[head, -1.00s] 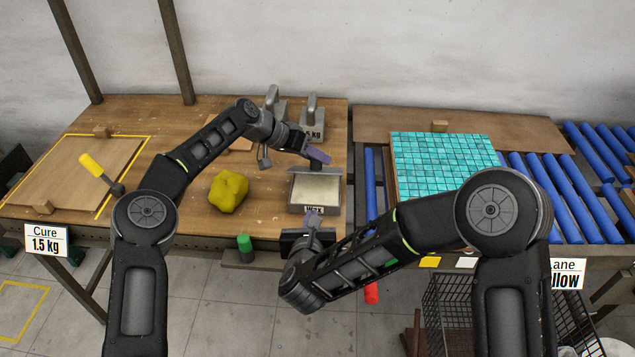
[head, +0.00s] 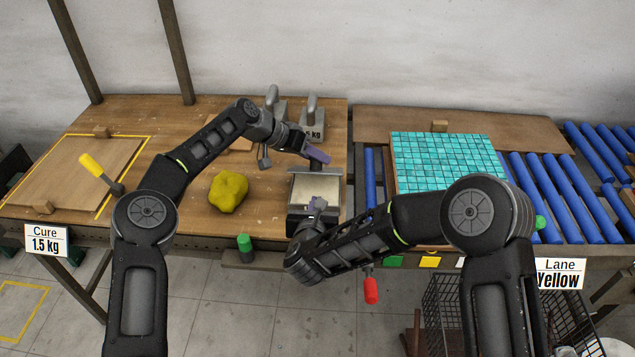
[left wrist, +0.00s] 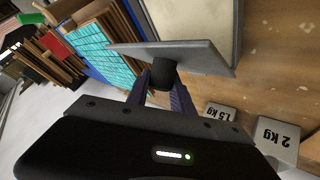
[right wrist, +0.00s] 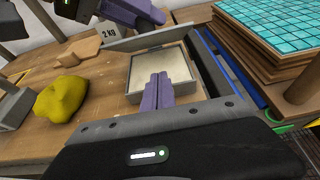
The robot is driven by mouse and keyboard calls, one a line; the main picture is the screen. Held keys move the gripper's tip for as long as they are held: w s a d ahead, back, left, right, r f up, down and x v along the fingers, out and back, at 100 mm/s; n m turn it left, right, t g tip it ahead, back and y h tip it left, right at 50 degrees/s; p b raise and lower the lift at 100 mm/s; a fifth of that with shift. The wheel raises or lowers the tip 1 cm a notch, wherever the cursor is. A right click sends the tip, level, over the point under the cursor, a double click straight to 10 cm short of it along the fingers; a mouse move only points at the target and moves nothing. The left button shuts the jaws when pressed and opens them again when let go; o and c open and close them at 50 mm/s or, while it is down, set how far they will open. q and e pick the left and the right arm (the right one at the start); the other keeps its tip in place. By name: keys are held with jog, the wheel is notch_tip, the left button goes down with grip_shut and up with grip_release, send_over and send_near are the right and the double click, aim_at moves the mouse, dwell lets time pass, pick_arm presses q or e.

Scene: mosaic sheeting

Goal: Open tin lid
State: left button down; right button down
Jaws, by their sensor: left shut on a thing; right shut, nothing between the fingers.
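The tin (head: 292,201) is a square grey box with pale wax in it, standing open on the wooden bench. Its grey lid (left wrist: 195,57) is tilted up along the tin's far side. My left gripper (head: 317,157) is shut on the lid's black knob (left wrist: 163,75), and its purple fingers show around the knob in the left wrist view. My right gripper (right wrist: 157,88) is shut and empty, its fingers in front of the near part of the tin in the right wrist view. In the head view it hides the tin's front and label; contact cannot be told.
A yellow lump (head: 229,191) lies left of the tin. Grey weights (head: 311,118) stand behind it. Teal mosaic sheeting (head: 445,160) lies on boards at the right, by blue rollers (head: 567,195). A yellow-handled tool (head: 92,166) is at the left.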

aim_at(318, 172)
jog(key=x, duration=0.3)
jog(key=shift+w+f, duration=0.15)
jog(key=shift+w, duration=0.2)
jog(key=shift+w+r, duration=0.35)
jog(key=shift+r, duration=0.25)
jog(key=shift+w+r, duration=0.35)
jog(key=shift+r, duration=0.25)
jog(key=shift+w+r, duration=0.35)
jog(key=shift+r, duration=0.15)
jog(key=shift+w+r, duration=0.45)
jog(key=shift+r, duration=0.2)
pick_arm(q)
jog(key=shift+d+f, duration=0.1)
jog(key=shift+f, duration=0.05)
pick_arm(e)
jog(key=shift+w+d+r, duration=0.1)
jog(key=shift+w+r, duration=0.1)
jog(key=shift+r, duration=0.15)
pick_arm(q)
jog(key=c, duration=1.2)
grip_release()
jog(key=shift+s, duration=0.1)
jog(key=shift+o, duration=0.5)
pick_arm(e)
jog(key=shift+f, duration=0.1)
